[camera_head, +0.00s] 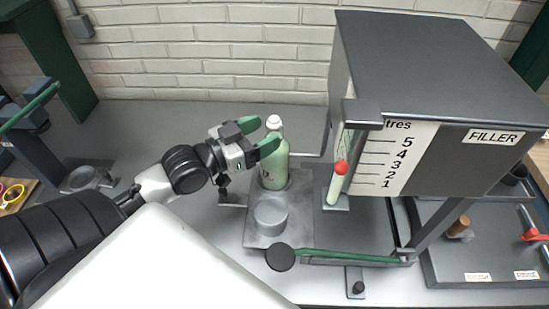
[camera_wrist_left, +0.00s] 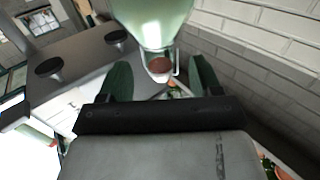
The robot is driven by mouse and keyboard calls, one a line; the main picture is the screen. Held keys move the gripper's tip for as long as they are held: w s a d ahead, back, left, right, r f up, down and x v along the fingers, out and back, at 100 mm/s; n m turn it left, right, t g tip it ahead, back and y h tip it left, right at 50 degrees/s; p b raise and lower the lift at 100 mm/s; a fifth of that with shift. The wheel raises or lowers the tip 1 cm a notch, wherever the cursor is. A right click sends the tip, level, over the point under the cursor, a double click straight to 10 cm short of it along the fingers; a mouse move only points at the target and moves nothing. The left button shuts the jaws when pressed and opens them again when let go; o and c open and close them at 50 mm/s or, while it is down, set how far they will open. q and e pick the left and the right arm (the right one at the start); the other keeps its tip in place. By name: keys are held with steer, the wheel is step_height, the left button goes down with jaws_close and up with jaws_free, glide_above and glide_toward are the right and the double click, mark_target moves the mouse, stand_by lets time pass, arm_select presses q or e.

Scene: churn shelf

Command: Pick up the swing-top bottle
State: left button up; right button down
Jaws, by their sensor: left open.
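The swing-top bottle (camera_head: 273,165) is pale green with a white top and stands upright on a grey plate (camera_head: 257,236) near the wall. My left gripper (camera_head: 258,137) is open beside the bottle's upper part, on its left, with green fingertips reaching toward the neck. In the left wrist view the bottle (camera_wrist_left: 152,20) shows large at the top, its wire and reddish-brown stopper end lying between and beyond the open fingers (camera_wrist_left: 160,72). I cannot tell whether a finger touches it. My right gripper is not in view.
A large dark filler box (camera_head: 440,75) with a litre scale stands just right of the bottle. A red-topped gauge tube (camera_head: 337,183) is close by. A round grey block (camera_head: 271,214) sits in front of the bottle, and a green lever (camera_head: 345,255) lies nearer.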

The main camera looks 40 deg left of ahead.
arm_select(q)
steer(key=shift+w+d+r+p, duration=0.15)
steer(key=shift+w+r+p, duration=0.05)
steer(key=shift+w+p, duration=0.15)
steer(key=p+x, duration=0.1)
steer(key=x, duration=0.3)
steer(key=shift+w+d+f+p, duration=0.1)
steer(key=shift+w+p, duration=0.2)
steer(key=shift+p, duration=0.1)
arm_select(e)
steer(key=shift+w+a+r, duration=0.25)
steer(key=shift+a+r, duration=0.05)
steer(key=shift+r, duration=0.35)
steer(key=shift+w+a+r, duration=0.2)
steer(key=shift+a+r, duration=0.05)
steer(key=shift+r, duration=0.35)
arm_select(q)
steer(key=shift+s, duration=0.1)
steer(key=shift+c, duration=0.4)
jaws_close()
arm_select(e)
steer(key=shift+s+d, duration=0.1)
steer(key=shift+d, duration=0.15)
